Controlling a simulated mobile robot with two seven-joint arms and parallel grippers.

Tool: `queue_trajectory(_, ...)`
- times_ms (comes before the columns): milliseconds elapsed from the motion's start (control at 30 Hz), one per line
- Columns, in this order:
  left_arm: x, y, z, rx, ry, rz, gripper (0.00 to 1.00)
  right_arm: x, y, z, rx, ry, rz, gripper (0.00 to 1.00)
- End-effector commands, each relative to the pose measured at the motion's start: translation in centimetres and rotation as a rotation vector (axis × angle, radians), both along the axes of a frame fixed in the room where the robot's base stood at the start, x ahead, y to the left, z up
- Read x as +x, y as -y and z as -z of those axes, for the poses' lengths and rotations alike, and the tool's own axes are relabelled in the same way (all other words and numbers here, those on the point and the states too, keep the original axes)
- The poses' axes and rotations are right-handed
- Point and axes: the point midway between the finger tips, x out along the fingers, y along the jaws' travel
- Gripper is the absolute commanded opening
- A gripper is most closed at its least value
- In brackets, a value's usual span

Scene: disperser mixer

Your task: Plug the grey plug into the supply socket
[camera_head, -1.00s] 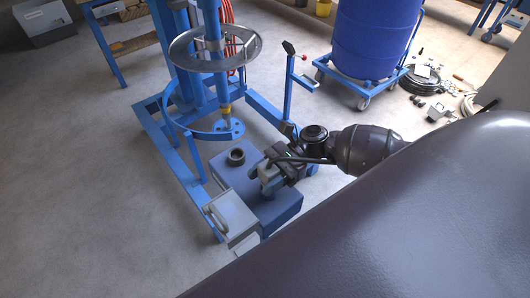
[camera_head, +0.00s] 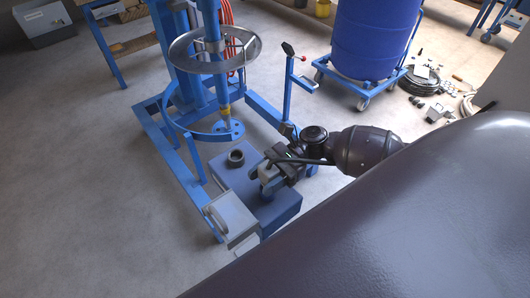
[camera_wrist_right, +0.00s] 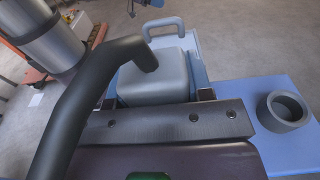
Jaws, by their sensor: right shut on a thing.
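My right gripper (camera_head: 268,178) is shut on the grey plug (camera_head: 265,171), above the top of a blue box. In the right wrist view the plug (camera_wrist_right: 152,78) is a rounded grey block beyond the dark gripper body, and a thick black curved tube (camera_wrist_right: 85,100) passes at the left. An upright round grey collar with an open top (camera_head: 237,158) stands on the blue box, left of the gripper and apart from the plug. It also shows at the right of the wrist view (camera_wrist_right: 283,110). I cannot tell for sure whether this collar is the supply socket. My left gripper is not in view.
A grey box with a handle (camera_head: 230,215) sits at the near end of the blue frame (camera_head: 182,160). The mixer shaft and ring guard (camera_head: 214,50) stand behind. A blue drum on a trolley (camera_head: 372,40) is at the back right. The floor at left is clear.

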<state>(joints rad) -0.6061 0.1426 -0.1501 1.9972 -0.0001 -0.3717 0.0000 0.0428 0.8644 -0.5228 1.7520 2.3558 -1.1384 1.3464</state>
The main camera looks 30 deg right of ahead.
Motion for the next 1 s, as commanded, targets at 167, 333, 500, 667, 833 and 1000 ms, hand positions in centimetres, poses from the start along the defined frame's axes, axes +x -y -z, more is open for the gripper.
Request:
queue_trajectory(167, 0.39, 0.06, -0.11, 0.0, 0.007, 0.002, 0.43, -0.54, -0.62, 0.45, 0.017, -0.013, 0.0, 0.19)
queue_trajectory(333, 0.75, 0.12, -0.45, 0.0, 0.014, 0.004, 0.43, -0.53, -0.64, 0.39, 0.017, -0.013, 0.001, 0.19)
queue_trajectory(500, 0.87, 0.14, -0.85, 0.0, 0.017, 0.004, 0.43, -0.49, -0.67, 0.35, 0.017, -0.014, 0.001, 0.19)
queue_trajectory(667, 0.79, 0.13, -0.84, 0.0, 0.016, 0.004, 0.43, -0.48, -0.69, 0.43, 0.017, -0.014, 0.001, 0.19)
queue_trajectory(833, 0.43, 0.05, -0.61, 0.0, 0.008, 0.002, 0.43, -0.5, -0.69, 0.45, 0.017, -0.014, 0.001, 0.19)
queue_trajectory(1000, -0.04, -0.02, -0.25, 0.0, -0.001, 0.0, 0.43, -0.5, -0.7, 0.62, 0.017, -0.014, 0.0, 0.19)
